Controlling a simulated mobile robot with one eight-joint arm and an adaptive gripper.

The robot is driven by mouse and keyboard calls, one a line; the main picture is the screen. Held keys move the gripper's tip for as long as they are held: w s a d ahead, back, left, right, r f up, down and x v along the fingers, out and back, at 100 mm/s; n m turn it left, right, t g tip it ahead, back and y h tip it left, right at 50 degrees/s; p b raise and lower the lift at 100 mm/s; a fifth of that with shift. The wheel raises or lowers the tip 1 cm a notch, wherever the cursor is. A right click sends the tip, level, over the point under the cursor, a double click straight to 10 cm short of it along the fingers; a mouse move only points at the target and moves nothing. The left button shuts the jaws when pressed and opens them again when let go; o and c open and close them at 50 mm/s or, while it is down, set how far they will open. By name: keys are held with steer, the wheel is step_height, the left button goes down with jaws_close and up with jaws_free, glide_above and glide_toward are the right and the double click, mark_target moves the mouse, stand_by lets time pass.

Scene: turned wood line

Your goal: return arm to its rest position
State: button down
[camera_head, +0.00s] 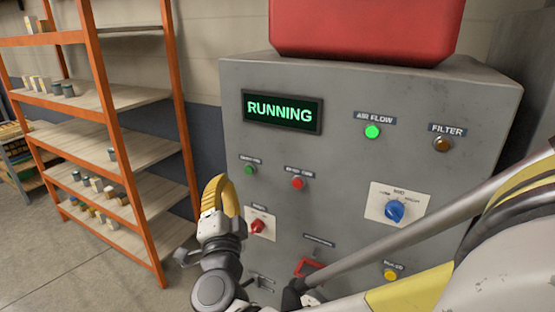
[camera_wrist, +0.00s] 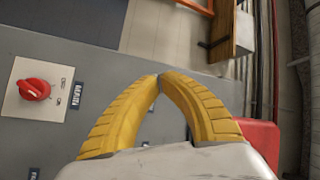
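My gripper (camera_head: 214,183) is raised in front of the left part of a grey control cabinet (camera_head: 340,160), beside the red rotary knob (camera_head: 257,226). In the wrist view its two yellow fingers (camera_wrist: 159,76) curve together and their tips meet, with nothing between them. The red knob also shows in the wrist view (camera_wrist: 34,90) on its pale plate, apart from the fingers. My arm crosses the lower right of the head view and hides part of the cabinet front.
The cabinet display (camera_head: 282,112) reads RUNNING. The AIR FLOW lamp (camera_head: 372,131) glows green; the FILTER lamp (camera_head: 442,144) looks dark amber. A blue selector (camera_head: 395,211) and yellow button (camera_head: 390,274) sit near my arm. An orange-framed shelf (camera_head: 118,150) stands left, with open floor before it.

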stand_by(0.3)
steer(key=d+r+n+g+y, duration=0.2)
steer(key=d+n+g+y, duration=0.2)
steer(key=d+n, duration=0.55)
steer(key=s+d+f+g+h, duration=0.3)
steer(key=s+d+f, duration=0.2)
steer(key=d, duration=0.4)
steer(key=s+d+f+g+h+b, duration=0.1)
steer(key=s+d+f+g+h, duration=0.1)
steer(key=s+d+f, duration=0.4)
steer(key=s+d+f+g+h, duration=0.3)
steer(key=s+d+f, duration=0.2)
steer(key=d, duration=0.6)
steer(key=shift+s+d+f+g+h, duration=0.3)
steer(key=shift+s+d+g, duration=0.1)
steer(key=shift+s, duration=0.85)
steer(key=shift+a, duration=0.1)
